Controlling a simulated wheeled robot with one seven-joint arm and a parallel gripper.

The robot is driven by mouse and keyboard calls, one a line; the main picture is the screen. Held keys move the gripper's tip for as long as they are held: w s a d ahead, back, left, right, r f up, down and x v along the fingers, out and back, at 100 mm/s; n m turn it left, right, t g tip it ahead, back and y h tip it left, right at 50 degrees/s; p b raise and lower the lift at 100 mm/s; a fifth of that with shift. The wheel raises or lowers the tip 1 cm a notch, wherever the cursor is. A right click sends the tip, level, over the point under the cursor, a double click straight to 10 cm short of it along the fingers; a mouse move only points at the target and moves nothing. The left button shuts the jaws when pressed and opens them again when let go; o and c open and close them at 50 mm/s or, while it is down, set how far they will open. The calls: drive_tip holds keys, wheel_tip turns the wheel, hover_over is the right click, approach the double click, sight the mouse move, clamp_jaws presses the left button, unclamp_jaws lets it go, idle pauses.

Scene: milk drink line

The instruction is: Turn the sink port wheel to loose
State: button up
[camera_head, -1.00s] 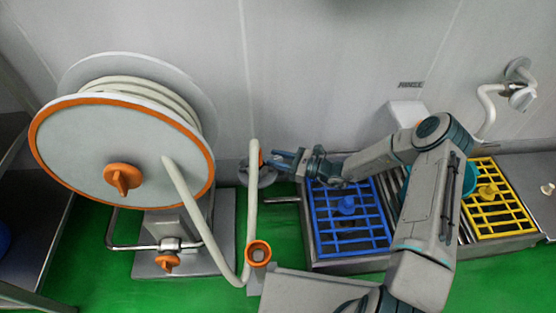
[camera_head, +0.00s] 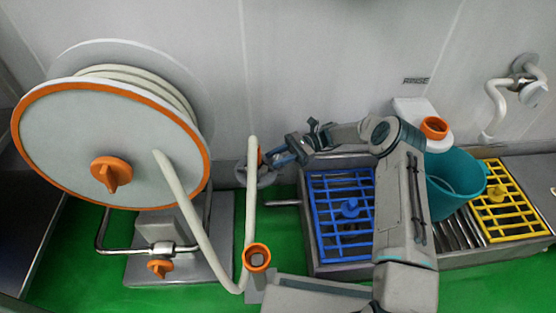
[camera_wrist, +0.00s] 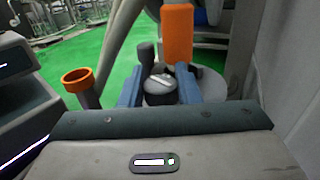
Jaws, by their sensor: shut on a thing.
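My gripper (camera_head: 272,158) is at the wall port (camera_head: 254,178), between the hose reel and the sink. In the wrist view, the blue fingers of my gripper (camera_wrist: 160,92) stand on either side of a dark round wheel (camera_wrist: 160,88), closed on it. The wheel has a pale mark on top and a dark stub beside it. An upright orange handle (camera_wrist: 177,33) stands just behind the right finger. In the head view my fingers hide the wheel, and only a sliver of orange shows. I cannot tell which setting the wheel is at.
A large hose reel (camera_head: 95,145) with a white hose stands left. An orange-rimmed funnel (camera_head: 257,257) is below the port. The sink, right, holds a blue rack (camera_head: 340,240), a teal bucket (camera_head: 455,178) and a yellow rack (camera_head: 505,208). A tap (camera_head: 525,85) is on the wall.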

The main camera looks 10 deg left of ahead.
sight(278, 156)
drive_tip(key=shift+n+g+h, duration=0.6)
drive_tip(key=shift+g, duration=0.1)
drive_tip(key=o, duration=0.7)
drive_tip(key=shift+r, duration=0.25)
wheel_tip(278, 156, up, 4)
drive_tip(key=p, duration=0.2)
drive_tip(key=shift+w+p, duration=0.1)
drive_tip(key=shift+p, duration=0.25)
drive_tip(key=d+r+p, duration=0.1)
drive_tip(key=d+r, duration=0.1)
drive_tip(key=d, duration=0.2)
drive_tip(key=d+r+p, duration=0.2)
drive_tip(key=d, duration=0.1)
drive_tip(key=s+d+r+p, duration=0.1)
drive_tip(key=d+r, duration=0.1)
drive_tip(key=d, duration=0.2)
drive_tip(key=shift+s+d+r+p, duration=0.1)
drive_tip(key=shift+d+r+p, duration=0.15)
drive_tip(key=shift+d+p, duration=0.15)
